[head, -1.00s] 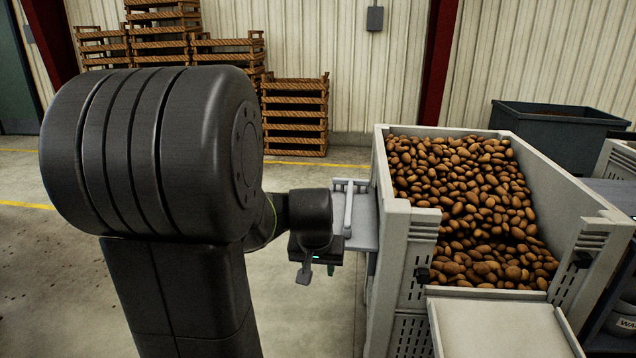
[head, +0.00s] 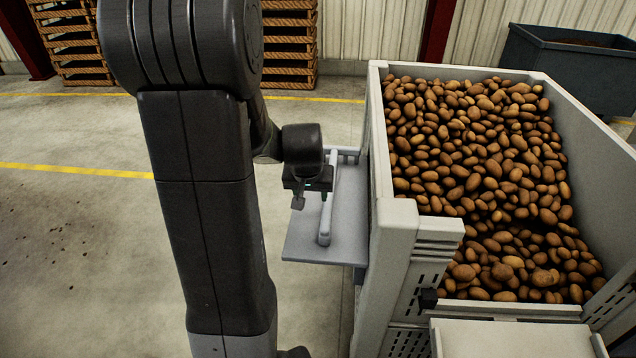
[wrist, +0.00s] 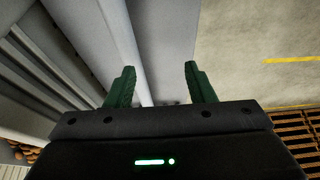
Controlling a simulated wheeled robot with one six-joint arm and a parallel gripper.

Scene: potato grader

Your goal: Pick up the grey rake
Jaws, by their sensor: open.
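The grey rake (head: 324,228) lies on a light grey shelf (head: 300,245) fixed to the left side of the potato bin. Its handle points toward me, and its crosswise head is at the shelf's far end. My gripper (head: 314,192) is over the handle, hiding part of it. In the wrist view, my open gripper (wrist: 157,85) has two green fingers apart with nothing held. The rake handle (wrist: 118,40) runs down toward the gap, nearer the left finger. I cannot tell the height between the fingertips and handle.
The grey bin (head: 378,130) full of potatoes (head: 470,160) stands just right of the shelf. A pale surface (head: 510,340) is at its near side. Wooden crates (head: 290,40) and a dark tub (head: 570,65) stand behind. The floor left of the shelf is mostly open.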

